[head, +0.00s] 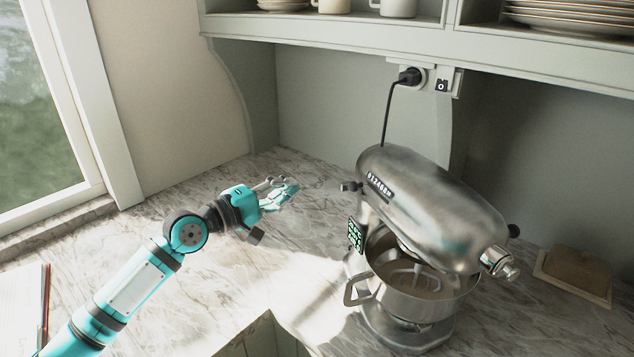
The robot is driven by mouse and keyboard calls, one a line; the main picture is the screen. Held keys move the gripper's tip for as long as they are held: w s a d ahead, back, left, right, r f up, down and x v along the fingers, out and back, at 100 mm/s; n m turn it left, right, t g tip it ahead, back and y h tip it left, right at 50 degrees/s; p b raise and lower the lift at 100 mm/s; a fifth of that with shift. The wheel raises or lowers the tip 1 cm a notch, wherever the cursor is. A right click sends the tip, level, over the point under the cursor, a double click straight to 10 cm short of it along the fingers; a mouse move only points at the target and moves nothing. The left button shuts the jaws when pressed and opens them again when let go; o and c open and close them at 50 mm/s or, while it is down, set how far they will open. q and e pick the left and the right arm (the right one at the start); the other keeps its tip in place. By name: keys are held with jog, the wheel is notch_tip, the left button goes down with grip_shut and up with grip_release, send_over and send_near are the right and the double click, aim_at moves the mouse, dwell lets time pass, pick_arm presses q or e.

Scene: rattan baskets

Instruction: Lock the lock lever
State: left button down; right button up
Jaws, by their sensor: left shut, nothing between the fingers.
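A silver stand mixer (437,215) stands on the marble counter. A small dark lever or knob (350,187) sticks out from the left side of its head, near the back; it looks like the lock lever, but its setting is too small to tell. The mixer's metal bowl (425,302) sits under the head, with the beater (402,274) reaching into it. My left gripper (283,192) is shut and empty, above the counter to the left of the lever and apart from it. My right gripper is not in view.
A black plug (410,76) and cord run from the wall socket down behind the mixer. A small wooden board (575,273) lies to the right. Shelves with mugs and plates (575,16) hang above. The counter (200,285) around my left arm is mostly clear.

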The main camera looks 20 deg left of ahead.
pick_arm(q)
jog(key=p+x, duration=0.3)
jog(key=x, duration=0.7)
jog(key=s+d+p, duration=0.2)
jog(key=s+p, duration=0.1)
jog(key=shift+s+d, duration=0.1)
jog(key=shift+d, duration=0.2)
jog(key=shift+f, duration=0.1)
